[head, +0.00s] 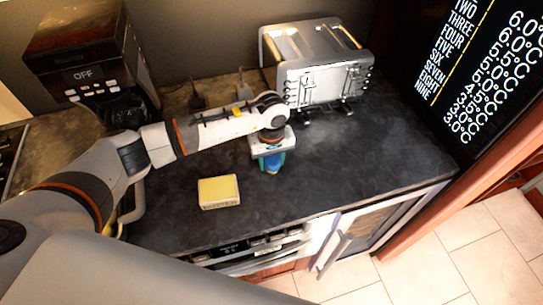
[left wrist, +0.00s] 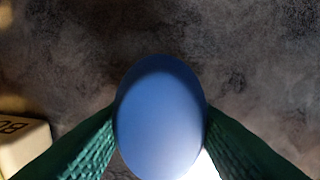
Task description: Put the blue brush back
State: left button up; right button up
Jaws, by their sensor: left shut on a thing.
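My left gripper (head: 271,161) is over the dark counter, pointing down, with its green fingers shut on the blue brush. The blue brush (head: 273,164) shows only as a small blue part between and below the fingers in the head view. In the left wrist view the blue brush (left wrist: 161,120) is a smooth blue oval, held between the two green textured fingers. I cannot tell whether the brush touches the counter. My right gripper is not in view.
A yellow-topped box (head: 219,191) lies on the counter (head: 330,165), left of the gripper. A silver toaster (head: 322,75) stands behind it, and a black coffee machine (head: 90,60) stands at the back left. The counter to the right is clear.

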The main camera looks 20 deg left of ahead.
aim_at(271, 158)
pick_arm(q)
jog(key=shift+f+b, duration=0.25)
jog(key=shift+b, duration=0.1)
jog(key=o, duration=1.1)
jog(key=shift+r, duration=0.1)
jog(key=shift+r+p, duration=0.2)
jog(key=shift+p, duration=0.15)
jog(key=shift+w+r+b, duration=0.1)
jog(key=shift+r+b, duration=0.15)
jog(key=shift+b, duration=0.05)
notch_tip(271, 158, up, 12)
jog(key=b, duration=0.4)
jog(key=shift+f, duration=0.25)
